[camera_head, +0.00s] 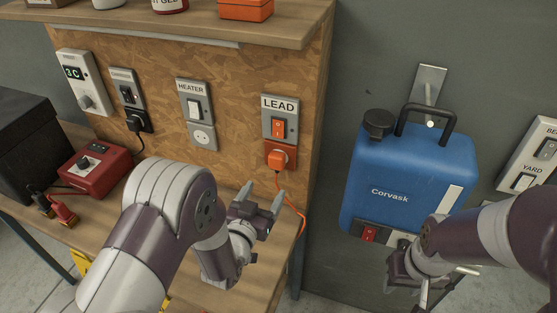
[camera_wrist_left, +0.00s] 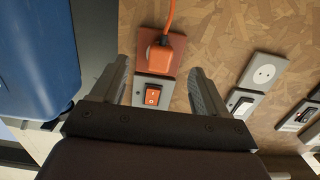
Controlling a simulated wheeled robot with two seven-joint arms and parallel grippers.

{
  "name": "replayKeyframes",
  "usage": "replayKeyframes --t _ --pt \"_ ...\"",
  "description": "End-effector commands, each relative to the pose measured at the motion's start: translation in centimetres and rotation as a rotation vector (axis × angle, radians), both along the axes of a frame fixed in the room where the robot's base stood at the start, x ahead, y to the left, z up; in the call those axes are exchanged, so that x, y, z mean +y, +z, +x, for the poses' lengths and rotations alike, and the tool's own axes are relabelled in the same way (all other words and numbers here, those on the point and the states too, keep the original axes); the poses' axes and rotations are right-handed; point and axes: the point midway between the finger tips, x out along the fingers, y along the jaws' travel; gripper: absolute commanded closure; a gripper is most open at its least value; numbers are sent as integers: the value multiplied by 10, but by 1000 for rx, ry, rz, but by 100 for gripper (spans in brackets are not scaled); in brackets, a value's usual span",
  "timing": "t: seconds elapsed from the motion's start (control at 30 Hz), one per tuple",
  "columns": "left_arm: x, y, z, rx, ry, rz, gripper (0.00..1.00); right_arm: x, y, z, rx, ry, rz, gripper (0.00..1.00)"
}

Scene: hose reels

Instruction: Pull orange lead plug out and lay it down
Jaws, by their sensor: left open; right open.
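The orange lead plug (camera_head: 277,159) sits in the orange socket below the switch plate labelled LEAD (camera_head: 280,116) on the chipboard panel. Its orange cord (camera_head: 290,210) hangs down and runs over the bench's right side. In the left wrist view the plug (camera_wrist_left: 157,53) shows in its socket plate, with the orange switch (camera_wrist_left: 152,95) below it. My left gripper (camera_head: 262,199) is open and empty, below and in front of the plug, apart from it. In the left wrist view its fingers stand either side of the switch plate. My right gripper (camera_head: 425,287) is partly hidden below the blue container.
A HEATER plate (camera_head: 195,106) with an empty socket and a black plug (camera_head: 134,121) are left of the plug. A red box (camera_head: 95,165) stands on the bench (camera_head: 240,285). A shelf (camera_head: 200,22) overhangs. A blue Corvask container (camera_head: 400,178) hangs right.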

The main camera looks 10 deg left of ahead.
Motion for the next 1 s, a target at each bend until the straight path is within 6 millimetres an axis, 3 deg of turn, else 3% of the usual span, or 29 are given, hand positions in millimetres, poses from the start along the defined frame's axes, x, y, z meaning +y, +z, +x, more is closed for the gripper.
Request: replayKeyframes --t 0.17,0.57,1.0 --pt "0 15 0 -74 -1 -14 26 0 0 0 0 0 0 57" --pt "-1 15 4 -75 -1 -15 26 0 -1 0 0 0 0 57" --pt "-12 12 63 -75 0 -15 26 0 -18 0 0 0 0 57"
